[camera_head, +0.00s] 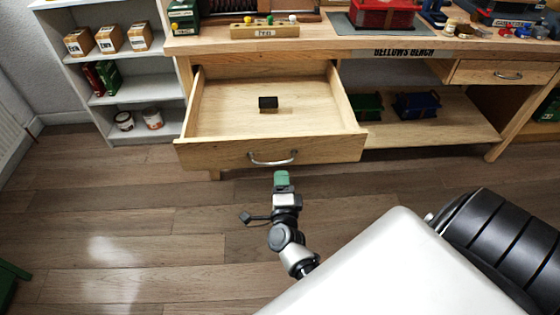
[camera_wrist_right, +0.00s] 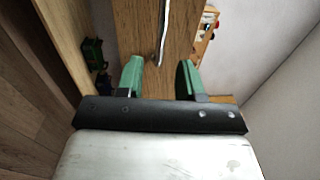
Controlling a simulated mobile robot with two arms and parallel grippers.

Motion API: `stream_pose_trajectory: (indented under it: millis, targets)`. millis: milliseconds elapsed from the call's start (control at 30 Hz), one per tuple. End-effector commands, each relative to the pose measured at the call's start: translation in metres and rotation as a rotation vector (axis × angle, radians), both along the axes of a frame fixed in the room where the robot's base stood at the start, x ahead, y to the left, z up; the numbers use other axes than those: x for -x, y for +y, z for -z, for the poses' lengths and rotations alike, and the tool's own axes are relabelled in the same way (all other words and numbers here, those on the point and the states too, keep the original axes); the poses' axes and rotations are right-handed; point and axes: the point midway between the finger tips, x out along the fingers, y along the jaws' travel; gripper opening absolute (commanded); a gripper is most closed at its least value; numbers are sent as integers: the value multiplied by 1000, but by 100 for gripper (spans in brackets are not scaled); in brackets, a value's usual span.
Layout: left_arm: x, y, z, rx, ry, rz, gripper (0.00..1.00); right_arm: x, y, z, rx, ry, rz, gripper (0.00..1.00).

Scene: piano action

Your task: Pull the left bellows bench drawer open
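The left bellows bench drawer (camera_head: 225,155) stands pulled far out of the bench, its inside visible from above. Its curved metal handle (camera_head: 272,160) is on the middle of the front panel. My right gripper (camera_head: 281,177), with green fingers, is just in front of the handle. In the right wrist view the gripper (camera_wrist_right: 159,76) is open, its two green fingers apart. The handle (camera_wrist_right: 163,35) shows ahead of the fingers, in line with the gap between them. I see nothing held. My left gripper is not in view.
A small black block (camera_head: 268,103) lies in the drawer. A closed drawer (camera_head: 490,73) is at the right of the bench (camera_head: 330,45). A grey shelf unit (camera_head: 125,97) stands at left. The wooden floor (camera_head: 150,215) in front is mostly clear.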

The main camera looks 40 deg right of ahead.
Motion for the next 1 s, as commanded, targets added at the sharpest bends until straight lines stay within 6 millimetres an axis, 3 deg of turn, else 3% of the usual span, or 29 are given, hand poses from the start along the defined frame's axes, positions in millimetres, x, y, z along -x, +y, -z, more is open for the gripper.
stream_pose_trajectory:
  millis: [100,300,867,1000]
  targets:
    - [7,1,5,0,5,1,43,19,11,2,-1,3,0,37]
    - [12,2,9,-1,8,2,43,35,21,3,-1,-1,0,37]
    - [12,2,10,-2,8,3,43,37,23,4,0,0,-1,37]
    - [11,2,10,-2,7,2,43,35,34,18,51,74,-65,37]
